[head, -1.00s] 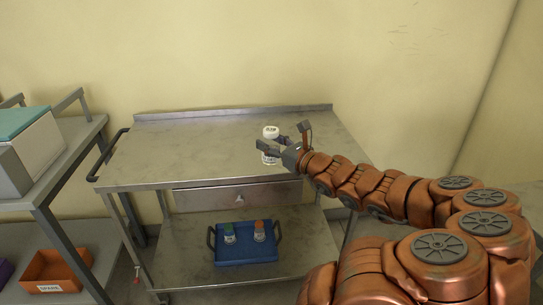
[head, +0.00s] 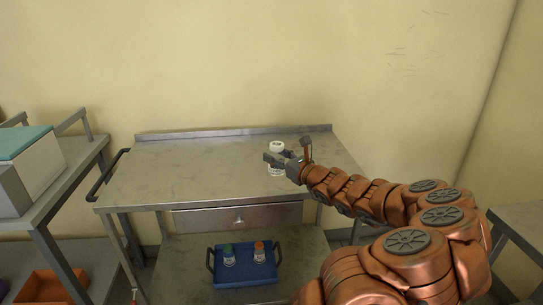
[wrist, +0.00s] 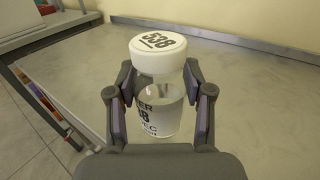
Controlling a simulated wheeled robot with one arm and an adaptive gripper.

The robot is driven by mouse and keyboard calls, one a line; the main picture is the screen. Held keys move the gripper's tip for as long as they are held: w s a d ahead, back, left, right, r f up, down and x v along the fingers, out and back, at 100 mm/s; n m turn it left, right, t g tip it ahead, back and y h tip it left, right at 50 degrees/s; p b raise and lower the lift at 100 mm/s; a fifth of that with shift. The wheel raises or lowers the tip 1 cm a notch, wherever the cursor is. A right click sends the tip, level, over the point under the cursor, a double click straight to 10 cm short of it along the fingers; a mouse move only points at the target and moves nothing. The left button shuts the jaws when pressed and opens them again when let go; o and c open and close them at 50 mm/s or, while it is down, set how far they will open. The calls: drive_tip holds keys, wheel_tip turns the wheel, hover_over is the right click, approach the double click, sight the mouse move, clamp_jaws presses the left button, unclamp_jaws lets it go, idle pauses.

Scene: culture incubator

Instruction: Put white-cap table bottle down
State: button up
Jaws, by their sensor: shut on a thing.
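The white-cap bottle (wrist: 160,92) is clear with a white label and a white cap marked 538. It is upright between the two fingers of my gripper (wrist: 160,112), which is shut on it. In the head view the bottle (head: 277,147) shows over the right part of the steel cart's top (head: 190,170), with my gripper (head: 284,160) partly in front of it. I cannot tell whether the bottle's base touches the cart top.
The cart top around the bottle is bare. On the lower shelf a blue tray (head: 245,279) holds an orange-cap bottle (head: 259,253) and a green-cap bottle (head: 228,256). A shelf unit (head: 70,165) with a teal-lidded box (head: 30,165) stands left. The wall is behind.

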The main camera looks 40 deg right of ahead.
drive_tip(key=shift+w+d+f+p, duration=0.1)
drive_tip(key=shift+w+d+f, duration=0.6)
drive_tip(key=shift+w, duration=0.4)
drive_tip(key=shift+w+d+f+p, duration=0.1)
drive_tip(key=shift+w+d+f, duration=0.65)
drive_tip(key=shift+w, duration=0.35)
drive_tip(key=shift+w+d+f+p, duration=0.1)
drive_tip(key=shift+w+d+f, duration=0.6)
drive_tip(key=shift+w, duration=0.4)
drive_tip(key=shift+f, duration=0.1)
drive_tip(key=o, duration=1.2)
drive_tip(key=shift+r, duration=0.2)
drive_tip(key=s, duration=0.8)
drive_tip(key=s+a, duration=0.1)
drive_tip(key=s, duration=0.3)
